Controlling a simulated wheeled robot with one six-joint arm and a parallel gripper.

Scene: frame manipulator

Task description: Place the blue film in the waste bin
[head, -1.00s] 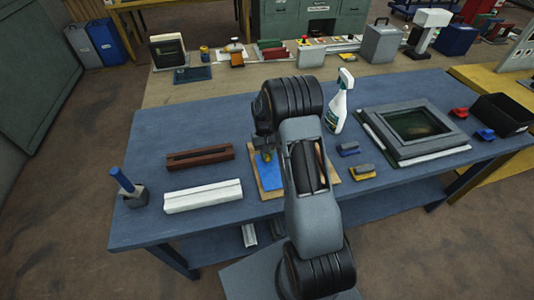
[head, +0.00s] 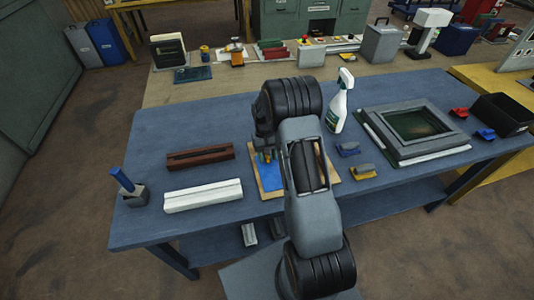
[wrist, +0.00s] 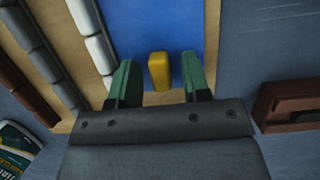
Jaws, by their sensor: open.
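The blue film (head: 270,181) lies on a tan board (head: 330,174) near the middle of the blue table; it also shows in the wrist view (wrist: 150,25). A small yellow tab (wrist: 159,71) stands at the film's near part. My gripper (wrist: 159,75) is open, with its green fingers on either side of the tab and a gap visible on both sides. In the head view my arm hides part of the board and film. Which container is the waste bin is not clear; an open black bin (head: 503,114) stands at the table's right end.
A white block (head: 203,195) and a brown slotted block (head: 199,156) lie left of the board. A spray bottle (head: 338,103) stands behind it. A grey frame (head: 410,128) and small blue and yellow clamps (head: 362,172) are to the right.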

